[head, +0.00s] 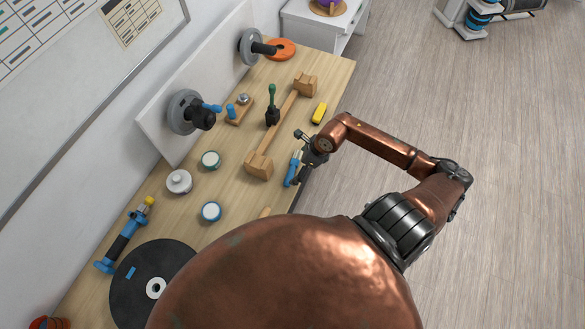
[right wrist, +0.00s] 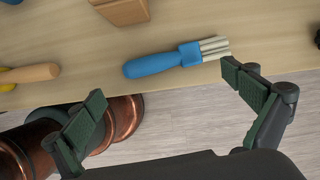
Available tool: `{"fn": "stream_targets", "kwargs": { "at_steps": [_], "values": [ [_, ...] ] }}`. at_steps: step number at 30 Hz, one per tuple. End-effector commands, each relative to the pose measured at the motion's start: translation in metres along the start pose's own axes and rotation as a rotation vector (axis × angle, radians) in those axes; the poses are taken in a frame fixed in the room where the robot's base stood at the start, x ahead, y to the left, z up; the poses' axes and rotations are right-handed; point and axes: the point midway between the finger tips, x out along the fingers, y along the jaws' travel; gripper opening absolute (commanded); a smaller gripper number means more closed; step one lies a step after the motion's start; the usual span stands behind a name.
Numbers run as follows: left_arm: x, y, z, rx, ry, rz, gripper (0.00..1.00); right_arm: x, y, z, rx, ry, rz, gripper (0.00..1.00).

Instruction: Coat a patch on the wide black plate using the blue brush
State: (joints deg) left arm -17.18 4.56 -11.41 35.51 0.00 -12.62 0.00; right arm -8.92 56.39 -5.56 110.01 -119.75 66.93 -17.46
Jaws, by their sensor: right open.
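The blue brush (head: 291,172) lies on the bench near its right edge. In the right wrist view the brush (right wrist: 158,65) lies flat, its pale bristles pointing right. My right gripper (head: 305,146) is beside the brush in the head view. In the right wrist view my right gripper (right wrist: 165,88) is open and empty, with the brush just beyond its spread fingers, apart from them. The wide black plate (head: 130,302) lies at the lower left, with a white ring and a small blue mark on it; my body hides its right part. My left gripper is not in view.
A wooden clamp-like piece (head: 259,163) lies left of the brush, with a yellow object (head: 319,112) nearby. Small round containers (head: 211,211) stand mid-bench. A blue-and-black tool (head: 124,240) lies by the plate. Wheels (head: 188,112) are mounted along the white board.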

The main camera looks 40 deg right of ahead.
Motion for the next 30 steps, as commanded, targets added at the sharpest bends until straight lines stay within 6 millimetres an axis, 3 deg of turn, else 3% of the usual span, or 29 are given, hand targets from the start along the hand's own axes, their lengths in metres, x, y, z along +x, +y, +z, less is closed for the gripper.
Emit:
{"fn": "stream_targets", "kwargs": {
  "at_steps": [9,15,22,30],
  "values": [
    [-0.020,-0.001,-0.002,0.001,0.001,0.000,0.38,0.036,-0.001,0.004,0.004,-0.004,0.004,1.00],
    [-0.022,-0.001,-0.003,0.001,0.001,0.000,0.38,0.057,-0.002,0.003,0.001,-0.003,0.002,1.00],
    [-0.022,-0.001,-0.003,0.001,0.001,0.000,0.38,0.059,-0.002,0.002,0.000,-0.003,0.001,1.00],
    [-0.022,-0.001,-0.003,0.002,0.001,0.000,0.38,0.059,-0.002,0.002,0.000,-0.003,0.001,0.82]
  ]
}}
